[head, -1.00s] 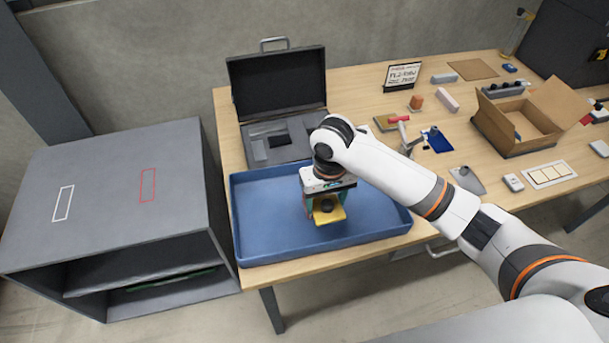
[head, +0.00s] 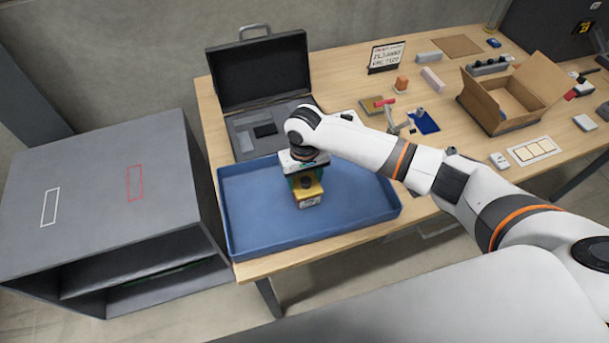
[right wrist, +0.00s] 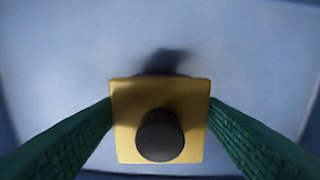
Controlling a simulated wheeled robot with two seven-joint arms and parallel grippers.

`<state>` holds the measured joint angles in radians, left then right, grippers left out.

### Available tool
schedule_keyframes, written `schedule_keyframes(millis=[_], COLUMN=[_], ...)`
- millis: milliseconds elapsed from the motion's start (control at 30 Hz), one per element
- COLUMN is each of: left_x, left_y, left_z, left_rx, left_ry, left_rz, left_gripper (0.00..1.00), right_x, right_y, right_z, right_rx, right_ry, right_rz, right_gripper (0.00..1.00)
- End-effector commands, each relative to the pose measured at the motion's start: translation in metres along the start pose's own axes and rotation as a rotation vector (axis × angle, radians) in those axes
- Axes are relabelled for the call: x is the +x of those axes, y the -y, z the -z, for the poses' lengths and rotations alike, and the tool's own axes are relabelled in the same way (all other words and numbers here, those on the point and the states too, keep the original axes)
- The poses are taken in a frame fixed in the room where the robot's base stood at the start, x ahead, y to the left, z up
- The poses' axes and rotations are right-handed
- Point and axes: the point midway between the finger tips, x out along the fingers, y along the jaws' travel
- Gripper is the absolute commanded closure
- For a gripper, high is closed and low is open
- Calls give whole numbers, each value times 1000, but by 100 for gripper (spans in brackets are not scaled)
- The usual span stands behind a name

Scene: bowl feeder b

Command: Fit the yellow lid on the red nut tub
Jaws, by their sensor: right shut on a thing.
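The yellow lid (head: 314,189) is a square plate with a round black knob, below my right gripper (head: 306,181) in the head view. In the right wrist view, the green fingers of that gripper press on the left and right edges of the lid (right wrist: 188,98), and the knob (right wrist: 160,135) faces the camera. A small pale labelled face (head: 310,202) shows just under the lid's front edge; I cannot tell whether it belongs to the lid or to a tub. No red tub is clearly visible. My left gripper is out of view.
A blue tray (head: 255,235) with raised walls lies beneath the gripper, with bare floor around the lid. An open black case (head: 257,72) stands behind it. A grey shelf unit (head: 100,190) is at left. An open cardboard box (head: 512,95) and small items are at right.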

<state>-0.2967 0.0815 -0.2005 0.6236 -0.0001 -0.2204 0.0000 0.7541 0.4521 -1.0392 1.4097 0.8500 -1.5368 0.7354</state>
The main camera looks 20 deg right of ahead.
Motion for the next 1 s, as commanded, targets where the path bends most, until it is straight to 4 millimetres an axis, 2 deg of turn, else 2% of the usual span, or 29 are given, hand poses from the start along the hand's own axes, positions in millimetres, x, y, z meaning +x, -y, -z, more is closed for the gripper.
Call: schedule_keyframes(millis=[333,367,467,500,833,1000], left_x=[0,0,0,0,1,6], left_y=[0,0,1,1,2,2], left_z=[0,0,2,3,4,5], left_rx=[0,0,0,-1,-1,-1], left_ry=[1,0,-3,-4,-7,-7], left_rz=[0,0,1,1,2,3], left_gripper=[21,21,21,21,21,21], right_x=[4,4,4,4,0,-24], right_y=[0,0,0,0,0,0], right_z=[0,0,0,0,0,-1], right_rx=[0,0,0,0,-1,-2], right_ry=[0,1,1,1,2,5], right_rz=[-1,-1,0,0,-1,-2], right_gripper=[59,34,18,15,15,15])
